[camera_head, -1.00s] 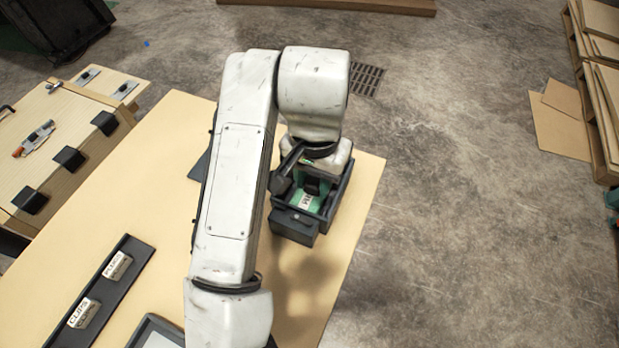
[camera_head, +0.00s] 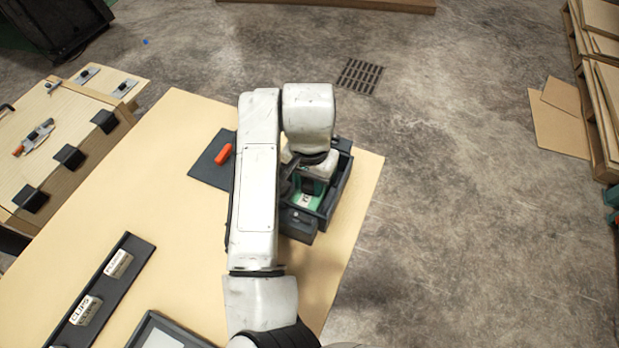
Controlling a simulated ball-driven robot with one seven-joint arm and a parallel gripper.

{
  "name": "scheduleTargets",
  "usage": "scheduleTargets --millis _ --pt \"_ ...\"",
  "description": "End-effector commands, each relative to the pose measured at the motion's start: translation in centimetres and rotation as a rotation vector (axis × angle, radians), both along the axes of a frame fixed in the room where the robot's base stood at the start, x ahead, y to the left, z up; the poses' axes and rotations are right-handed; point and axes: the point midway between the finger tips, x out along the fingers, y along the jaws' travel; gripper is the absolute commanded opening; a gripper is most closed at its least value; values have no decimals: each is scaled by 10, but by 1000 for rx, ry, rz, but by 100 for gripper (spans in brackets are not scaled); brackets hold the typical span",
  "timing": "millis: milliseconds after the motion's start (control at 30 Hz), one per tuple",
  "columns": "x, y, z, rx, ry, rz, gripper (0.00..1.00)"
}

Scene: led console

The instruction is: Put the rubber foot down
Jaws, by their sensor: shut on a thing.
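My gripper (camera_head: 306,186) is over the dark open tray (camera_head: 345,172) near the right edge of the table, pointing down. It is shut on the rubber foot, which is small and dark and mostly hidden by the gripper and arm. A green piece with a white label (camera_head: 307,200) shows inside the tray, just below the gripper. I cannot tell whether the foot touches anything in the tray.
A dark grey block (camera_head: 298,226) sits at the tray's near end. A dark mat (camera_head: 209,165) with an orange-red piece (camera_head: 223,154) lies left of my arm. A black rack with labelled holders (camera_head: 103,290) is at the lower left.

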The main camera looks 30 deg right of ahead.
Motion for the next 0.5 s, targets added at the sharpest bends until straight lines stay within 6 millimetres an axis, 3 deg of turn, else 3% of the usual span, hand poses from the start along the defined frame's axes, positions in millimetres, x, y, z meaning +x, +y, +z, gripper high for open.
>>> scheduleTargets --millis 133,167,400,500 --pt "0 0 -4 -1 1 0 7" --pt "0 0 -3 0 0 0 38" --pt "0 0 -3 0 0 0 61" --pt "0 0 -3 0 0 0 61"
